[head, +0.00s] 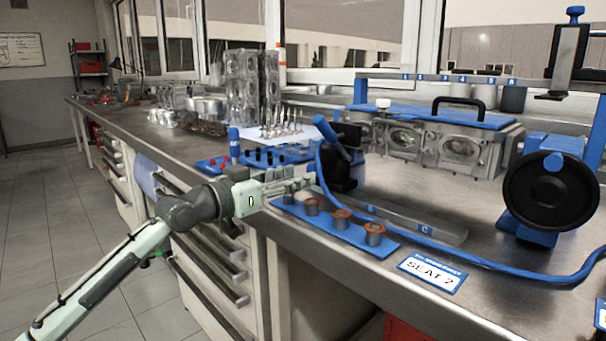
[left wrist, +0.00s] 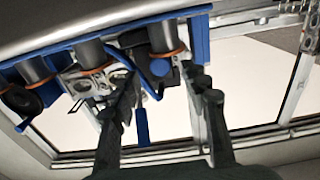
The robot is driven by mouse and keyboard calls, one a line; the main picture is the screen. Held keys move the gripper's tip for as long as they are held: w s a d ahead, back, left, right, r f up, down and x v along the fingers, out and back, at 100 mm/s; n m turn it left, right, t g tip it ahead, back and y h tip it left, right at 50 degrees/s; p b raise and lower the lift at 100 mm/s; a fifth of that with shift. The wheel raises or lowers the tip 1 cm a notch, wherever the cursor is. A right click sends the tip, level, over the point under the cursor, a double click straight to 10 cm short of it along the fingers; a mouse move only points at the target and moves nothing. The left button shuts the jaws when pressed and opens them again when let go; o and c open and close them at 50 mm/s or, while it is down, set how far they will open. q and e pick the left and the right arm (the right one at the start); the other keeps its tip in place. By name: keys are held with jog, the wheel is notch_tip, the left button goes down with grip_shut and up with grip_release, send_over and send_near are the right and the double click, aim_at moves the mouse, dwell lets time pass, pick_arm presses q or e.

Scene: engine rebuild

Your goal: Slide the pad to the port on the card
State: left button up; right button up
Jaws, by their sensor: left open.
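The card (head: 431,273) reads "SEAT 2" and lies at the bench's front edge; its small heading is too small to read. What looks like the pad (head: 338,172) is a black block with a blue handle, joined to a blue hose. A similar black and blue part shows in the left wrist view (left wrist: 158,68). The ports are on the grey cylinder head (head: 462,146) behind, also in the left wrist view (left wrist: 95,78). My left gripper (head: 308,184) is open and empty, just in front and left of the block; its fingers show in the left wrist view (left wrist: 165,95). Contact cannot be told.
A blue rack (head: 345,232) with orange-ringed cups stands along the front edge. The blue hose (head: 480,262) crosses the bench to the right, near a round black gauge or wheel (head: 549,192). A metal rail (head: 420,226) lies between. Valves (head: 287,127) stand behind.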

pick_arm(q)
jog(key=v, duration=0.8)
jog(key=shift+s+a, duration=0.25)
jog(key=shift+a, duration=0.05)
pick_arm(e)
jog(key=shift+s, duration=0.1)
